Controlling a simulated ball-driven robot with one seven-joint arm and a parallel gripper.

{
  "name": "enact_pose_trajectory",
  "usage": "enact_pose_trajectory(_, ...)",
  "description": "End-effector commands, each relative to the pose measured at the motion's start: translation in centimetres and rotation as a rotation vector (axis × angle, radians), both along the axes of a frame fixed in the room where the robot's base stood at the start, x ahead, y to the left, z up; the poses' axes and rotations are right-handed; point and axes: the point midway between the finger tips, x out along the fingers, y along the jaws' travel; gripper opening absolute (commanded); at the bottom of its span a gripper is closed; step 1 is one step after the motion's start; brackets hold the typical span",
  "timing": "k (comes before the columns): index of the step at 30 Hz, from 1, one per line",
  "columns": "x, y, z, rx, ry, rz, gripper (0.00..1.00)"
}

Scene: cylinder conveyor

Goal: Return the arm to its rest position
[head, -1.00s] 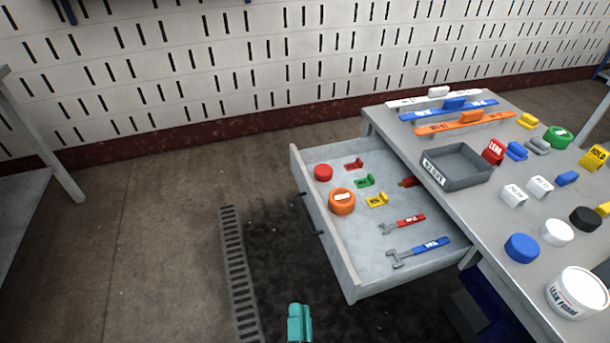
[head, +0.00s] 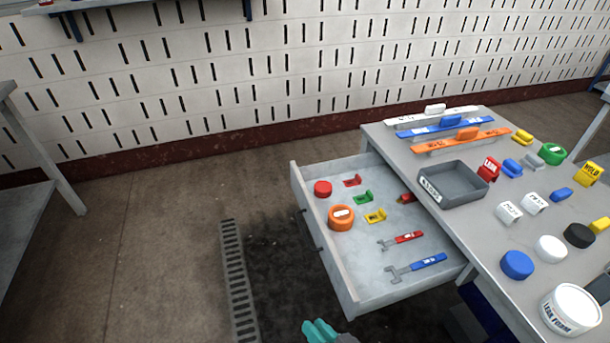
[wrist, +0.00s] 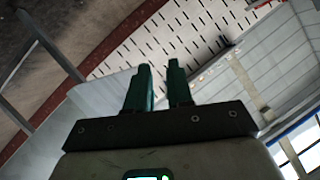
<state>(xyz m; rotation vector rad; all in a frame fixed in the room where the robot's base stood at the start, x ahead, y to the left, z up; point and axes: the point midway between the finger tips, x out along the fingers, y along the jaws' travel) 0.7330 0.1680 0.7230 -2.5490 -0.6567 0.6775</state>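My gripper shows in the wrist view (wrist: 160,88) with its two dark green fingers apart and nothing between them. In the head view only a teal part of my gripper (head: 322,331) shows at the bottom edge, in front of the open drawer and low over the floor. It touches nothing that I can see. The wrist view looks tilted toward the slotted wall and the upper part of the room.
The open drawer (head: 340,272) juts from the grey table (head: 480,225) and holds a red cap, an orange roll and several tools. Caps, tags and a grey tray (head: 470,194) stand on the tabletop. Floor on the left is clear around a drain grate (head: 237,275).

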Motion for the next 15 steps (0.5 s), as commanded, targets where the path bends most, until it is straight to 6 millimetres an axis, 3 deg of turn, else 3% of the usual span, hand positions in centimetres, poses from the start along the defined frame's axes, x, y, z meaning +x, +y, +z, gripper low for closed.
enact_pose_trajectory(8,-5.6,-10.0,-0.8,-0.340,0.328,0.031,0.21)
enact_pose_trajectory(15,-13.8,-19.6,0.6,-0.570,0.684,-0.034,0.21)
